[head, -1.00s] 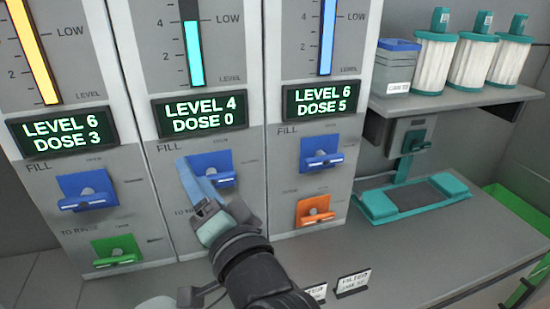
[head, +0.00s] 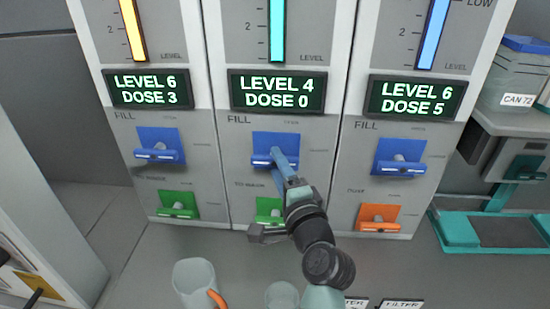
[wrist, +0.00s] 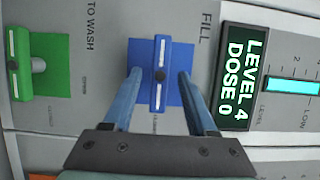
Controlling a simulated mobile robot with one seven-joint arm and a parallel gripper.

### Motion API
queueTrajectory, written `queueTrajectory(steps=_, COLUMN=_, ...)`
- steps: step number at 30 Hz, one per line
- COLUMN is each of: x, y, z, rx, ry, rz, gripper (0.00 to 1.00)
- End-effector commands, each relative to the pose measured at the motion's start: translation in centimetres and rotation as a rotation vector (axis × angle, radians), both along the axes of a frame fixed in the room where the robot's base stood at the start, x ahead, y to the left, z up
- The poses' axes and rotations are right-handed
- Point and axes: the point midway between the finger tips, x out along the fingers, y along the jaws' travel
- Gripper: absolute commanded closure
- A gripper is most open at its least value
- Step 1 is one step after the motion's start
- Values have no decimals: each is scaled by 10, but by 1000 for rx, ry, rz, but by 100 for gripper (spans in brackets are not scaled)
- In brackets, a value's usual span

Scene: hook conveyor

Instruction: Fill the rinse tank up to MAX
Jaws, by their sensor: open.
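The middle tank panel (head: 218,150) has a cyan level bar (head: 277,30) and a display (head: 277,91) reading LEVEL 4, DOSE 0. Below it, under the word FILL, is a blue lever (wrist: 160,75) on a blue plate. A green lever (wrist: 20,62) on the same panel is marked TO WASH. My gripper (wrist: 160,74) is open, with one finger on each side of the blue lever's bar. In the head view my gripper (head: 278,162) covers part of that lever. The tank's name and the MAX mark are out of view.
The left panel's display (head: 146,89) reads LEVEL 6, DOSE 3; the right one (head: 415,97) reads LEVEL 6, DOSE 5. Each has a blue FILL lever. A clear jug (head: 193,283) with an orange handle stands on the counter. A teal-edged tray (head: 455,232) lies at right.

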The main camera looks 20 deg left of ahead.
Motion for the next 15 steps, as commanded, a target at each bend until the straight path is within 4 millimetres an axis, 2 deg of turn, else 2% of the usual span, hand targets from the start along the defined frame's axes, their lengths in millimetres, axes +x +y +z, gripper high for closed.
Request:
queueTrajectory(steps=6, x=17, y=14, z=0, rx=-1, ry=-1, rz=2, gripper=43)
queueTrajectory(steps=15, x=21, y=17, z=0, rx=0, ry=-1, rz=1, gripper=43)
